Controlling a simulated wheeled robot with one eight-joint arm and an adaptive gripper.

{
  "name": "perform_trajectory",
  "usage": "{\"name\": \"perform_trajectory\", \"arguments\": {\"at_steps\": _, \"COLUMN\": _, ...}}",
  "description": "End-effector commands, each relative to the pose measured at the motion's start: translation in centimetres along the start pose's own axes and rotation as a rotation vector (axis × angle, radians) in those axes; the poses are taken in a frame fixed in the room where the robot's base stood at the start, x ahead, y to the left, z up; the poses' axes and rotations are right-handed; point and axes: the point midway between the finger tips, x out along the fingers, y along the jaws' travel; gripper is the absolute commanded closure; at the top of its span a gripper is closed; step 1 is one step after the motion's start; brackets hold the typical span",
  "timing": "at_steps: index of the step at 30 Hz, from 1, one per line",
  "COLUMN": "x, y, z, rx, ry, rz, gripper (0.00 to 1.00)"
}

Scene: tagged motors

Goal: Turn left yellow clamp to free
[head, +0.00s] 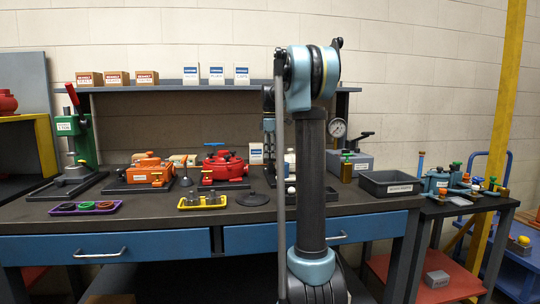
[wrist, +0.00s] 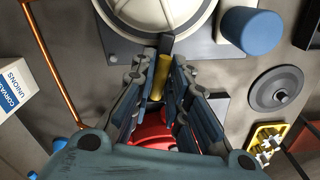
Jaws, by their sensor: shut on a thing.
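In the wrist view, the long jaws of my gripper (wrist: 163,75) are closed around a narrow yellow piece, which looks like the yellow clamp (wrist: 159,80). A dark bar end stands just beyond it, beside a large cream round housing (wrist: 155,18). The fingers cover the sides of the clamp, so its turned position cannot be told. A red part (wrist: 150,135) shows below, between the finger bases. In the head view my arm stands in front of the bench; the gripper and this clamp cannot be made out there.
A blue cylinder (wrist: 251,30), a dark disc (wrist: 276,91) and a copper rod (wrist: 50,68) lie around the gripper. The bench (head: 140,218) also carries a red unit (head: 225,168), an orange unit (head: 150,170), a purple tray (head: 112,209) and a dark bin (head: 390,187).

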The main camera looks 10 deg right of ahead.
Motion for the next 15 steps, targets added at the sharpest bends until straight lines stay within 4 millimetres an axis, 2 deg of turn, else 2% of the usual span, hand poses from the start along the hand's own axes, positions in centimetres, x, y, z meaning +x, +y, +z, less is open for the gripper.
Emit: {"name": "perform_trajectory", "arguments": {"at_steps": 15, "x": -0.09, "y": 0.29, "z": -0.05, "rx": 0.490, "ry": 0.003, "rz": 0.006, "gripper": 1.00}}
